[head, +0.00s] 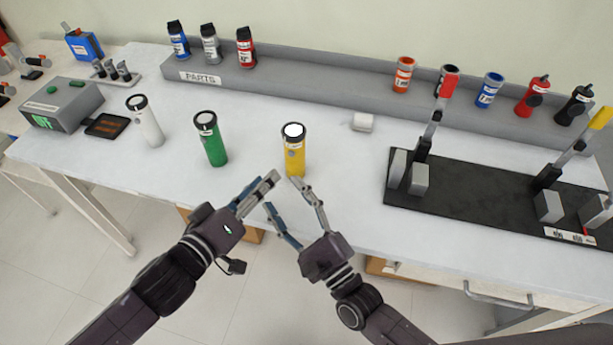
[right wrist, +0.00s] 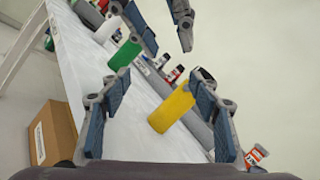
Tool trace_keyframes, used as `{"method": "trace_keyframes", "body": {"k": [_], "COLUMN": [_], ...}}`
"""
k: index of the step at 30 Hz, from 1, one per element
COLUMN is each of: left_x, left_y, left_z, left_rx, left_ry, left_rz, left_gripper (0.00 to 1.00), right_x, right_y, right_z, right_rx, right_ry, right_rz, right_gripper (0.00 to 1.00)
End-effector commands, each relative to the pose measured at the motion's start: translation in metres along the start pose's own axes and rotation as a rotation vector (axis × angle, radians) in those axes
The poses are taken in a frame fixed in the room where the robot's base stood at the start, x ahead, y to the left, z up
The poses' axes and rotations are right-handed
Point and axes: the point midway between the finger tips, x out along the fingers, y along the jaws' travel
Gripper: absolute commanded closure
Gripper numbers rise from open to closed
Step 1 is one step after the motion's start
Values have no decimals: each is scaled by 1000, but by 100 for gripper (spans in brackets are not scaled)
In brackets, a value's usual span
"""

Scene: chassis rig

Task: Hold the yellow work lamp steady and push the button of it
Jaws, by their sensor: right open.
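The yellow work lamp (head: 295,163) stands upright near the table's front edge, with a bright white round top. It also shows in the right wrist view (right wrist: 171,107), between the two fingers but beyond them. My right gripper (head: 283,193) is open and empty, just in front of the lamp, with one fingertip close to its base; I cannot tell whether they touch. My left gripper (head: 262,183) is left of the lamp's base and apart from it. Its two fingers look spread and empty in the right wrist view (right wrist: 163,22). The lamp's button cannot be made out.
A green lamp (head: 211,146) and a white lamp (head: 148,124) stand to the left. A grey parts ledge (head: 320,88) with several bottles runs along the back. A dark board (head: 465,205) with upright clamps lies at right. A small white block (head: 362,122) lies behind the yellow lamp.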

Motion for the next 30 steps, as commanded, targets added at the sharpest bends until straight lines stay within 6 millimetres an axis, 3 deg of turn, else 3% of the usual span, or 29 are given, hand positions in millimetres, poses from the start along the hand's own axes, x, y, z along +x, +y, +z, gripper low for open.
{"method": "trace_keyframes", "body": {"k": [6, 12, 21, 30], "left_x": [0, 0, 0, 0], "left_y": [0, 0, 0, 0], "left_z": [0, 0, 0, 0], "left_rx": [0, 0, 0, 0], "left_ry": [0, 0, 0, 0], "left_rz": [0, 0, 0, 0], "left_gripper": [71, 71, 71, 71], "right_x": [12, 19, 25, 33], "right_y": [-28, -43, -46, -43], "right_z": [-19, -38, -57, -64], "right_rx": [197, 386, 628, 709], "right_ry": [89, 173, 274, 306], "right_rz": [-75, -121, -142, -141], "right_gripper": [44, 44, 44, 44]}}
